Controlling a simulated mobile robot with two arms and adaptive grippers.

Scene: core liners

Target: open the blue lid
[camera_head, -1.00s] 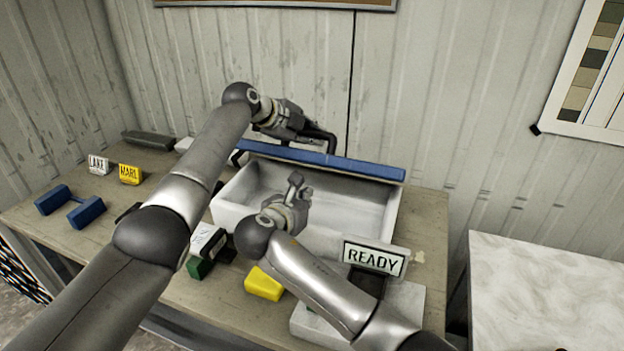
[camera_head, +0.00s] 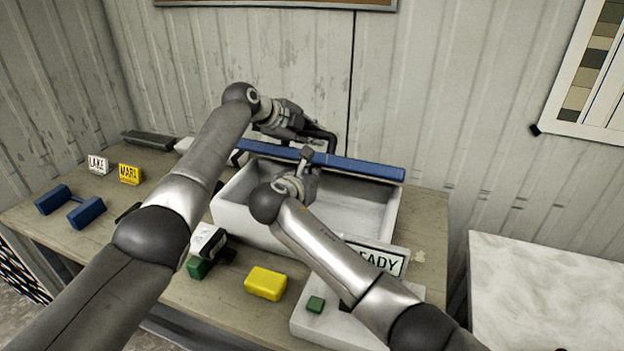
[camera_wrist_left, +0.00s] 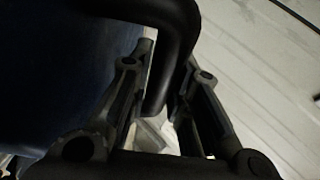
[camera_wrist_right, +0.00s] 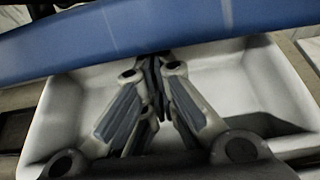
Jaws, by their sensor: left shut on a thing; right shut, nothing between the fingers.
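The blue lid (camera_head: 362,167) stands raised along the back edge of the white box (camera_head: 228,214), whose inside is open to view. It also shows across the top of the right wrist view (camera_wrist_right: 180,30). My left gripper (camera_head: 312,139) is behind the lid and shut on its black handle (camera_wrist_left: 180,70), which passes between the fingers in the left wrist view. My right gripper (camera_head: 306,156) is over the box, close in front of the lid. In the right wrist view its fingers (camera_wrist_right: 152,75) are closed together with nothing between them.
Blue blocks (camera_head: 86,212) and LAKE (camera_head: 97,164) and MARL (camera_head: 130,174) signs are at the left. The corrugated wall (camera_head: 430,110) stands close behind.

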